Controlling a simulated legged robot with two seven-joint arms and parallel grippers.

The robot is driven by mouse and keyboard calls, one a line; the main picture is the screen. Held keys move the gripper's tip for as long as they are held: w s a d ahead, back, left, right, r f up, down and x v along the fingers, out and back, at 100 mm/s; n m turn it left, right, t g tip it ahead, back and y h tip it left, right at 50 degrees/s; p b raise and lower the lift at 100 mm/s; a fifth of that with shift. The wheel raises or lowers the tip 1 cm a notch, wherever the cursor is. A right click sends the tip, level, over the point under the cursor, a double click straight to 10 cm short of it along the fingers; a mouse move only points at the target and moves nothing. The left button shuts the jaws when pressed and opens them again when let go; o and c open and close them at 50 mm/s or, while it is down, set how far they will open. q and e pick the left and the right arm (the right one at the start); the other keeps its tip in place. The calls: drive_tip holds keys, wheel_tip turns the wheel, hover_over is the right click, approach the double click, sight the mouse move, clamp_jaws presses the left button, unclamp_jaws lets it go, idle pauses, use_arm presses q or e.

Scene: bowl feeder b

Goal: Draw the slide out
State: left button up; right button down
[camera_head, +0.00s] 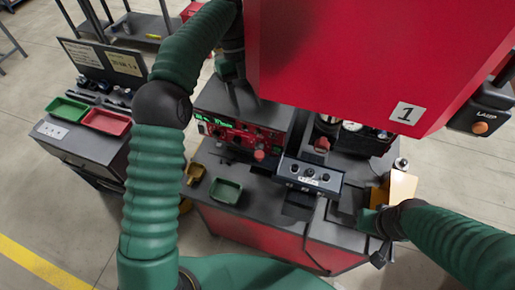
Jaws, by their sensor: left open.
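I cannot clearly pick out the slide; it may be hidden or too small to tell. The feeder station has a dark top (263,205) under a large red housing (365,50) marked 1. My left gripper (232,75) is open, beside the housing's left edge and above the red control panel (238,132); its fingertips are small and dark. My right gripper (378,250) is at the station's right side, near a yellow-orange block (403,186). Its fingers are too unclear to tell open from shut.
A grey box with knobs (310,177) sits mid-station. A green tray (226,191) lies left of it. A side bench at left holds a red tray (107,121) and a green tray (66,108). A dark box with an orange button (482,115) is at right.

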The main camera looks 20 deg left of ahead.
sight(259, 153)
use_arm(q)
drive_tip(key=p+x, duration=0.1)
drive_tip(key=x, duration=0.4)
drive_tip(key=p+x, duration=0.1)
drive_tip(key=x, duration=0.4)
drive_tip(key=p+x, duration=0.1)
drive_tip(key=x, duration=0.4)
drive_tip(key=shift+d+f, duration=0.3)
drive_tip(key=shift+d, duration=0.1)
drive_tip(key=shift+a+f, duration=0.2)
drive_tip(key=shift+f, duration=0.4)
drive_tip(key=shift+d+r, duration=0.1)
drive_tip(key=shift+d, duration=0.1)
drive_tip(key=c, duration=0.9)
clamp_jaws()
